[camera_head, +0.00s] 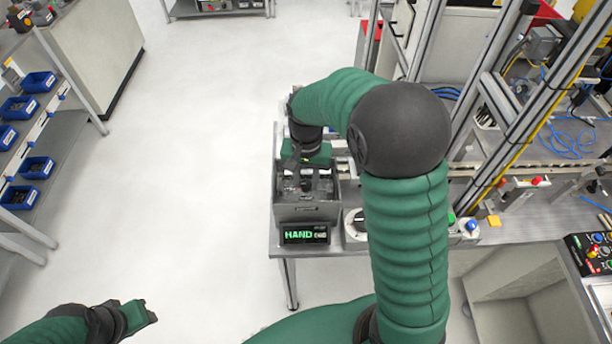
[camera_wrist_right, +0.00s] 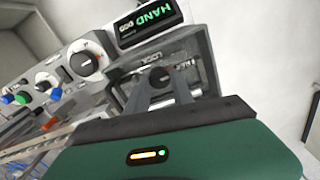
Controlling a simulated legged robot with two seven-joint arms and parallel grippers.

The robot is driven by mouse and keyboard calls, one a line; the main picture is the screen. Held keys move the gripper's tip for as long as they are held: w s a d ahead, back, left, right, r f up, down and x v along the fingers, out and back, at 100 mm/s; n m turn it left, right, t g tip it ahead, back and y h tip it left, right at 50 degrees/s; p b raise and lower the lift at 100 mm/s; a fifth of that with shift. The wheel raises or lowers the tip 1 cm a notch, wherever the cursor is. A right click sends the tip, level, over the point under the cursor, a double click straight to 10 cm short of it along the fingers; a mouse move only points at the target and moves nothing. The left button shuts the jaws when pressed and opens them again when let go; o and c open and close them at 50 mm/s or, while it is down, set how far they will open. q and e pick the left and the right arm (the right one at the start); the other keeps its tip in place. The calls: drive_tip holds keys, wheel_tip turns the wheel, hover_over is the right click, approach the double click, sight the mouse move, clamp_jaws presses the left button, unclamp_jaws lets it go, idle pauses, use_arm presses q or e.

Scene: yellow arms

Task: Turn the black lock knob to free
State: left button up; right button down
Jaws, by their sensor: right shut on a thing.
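The black lock knob (camera_wrist_right: 160,77) sits inside a dark grey box (camera_wrist_right: 202,48), with white lettering on the panel beside it. In the right wrist view my right gripper (camera_wrist_right: 166,88) has its two grey fingers on either side of the knob and is shut on it. In the head view this right gripper (camera_head: 306,184) reaches down into the open grey box (camera_head: 306,211); the knob is mostly hidden there by the fingers. My left gripper (camera_head: 142,316) is at the lower left, over the floor and far from the box; its jaw gap is not clear.
A display (camera_head: 304,234) reading HAND in green is at the box's front. A white dial with a black knob (camera_head: 358,222) stands right of it, partly behind my right arm. Metal frame posts and cables fill the right. Open floor lies left.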

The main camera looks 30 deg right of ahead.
sight(306, 182)
idle(0.4)
drive_tip(key=c, duration=1.1)
unclamp_jaws()
wheel_tip(306, 182, up, 17)
drive_tip(key=shift+f, duration=0.15)
drive_tip(key=shift+f, duration=0.1)
